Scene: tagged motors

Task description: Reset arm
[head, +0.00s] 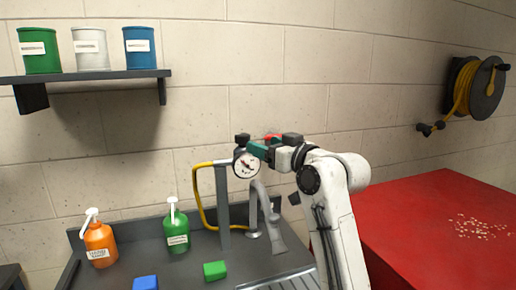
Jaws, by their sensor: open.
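My white arm (336,205) rises from the lower right and bends at a dark joint in front of the wall. My gripper (262,149) is at its far end, pointing left, beside a round white pressure gauge (246,165). The gripper is open. It shows small, with teal, red and dark parts around it, and its fingertips are hard to make out. I cannot tell whether it touches the gauge. I see nothing held in it.
A dark sink counter (130,262) holds an orange bottle (100,245), a green bottle (177,230), a blue block (145,283), a green block (215,270) and a grey tap (262,205). A red surface (410,240) lies right. A shelf (95,76) with three cans is upper left.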

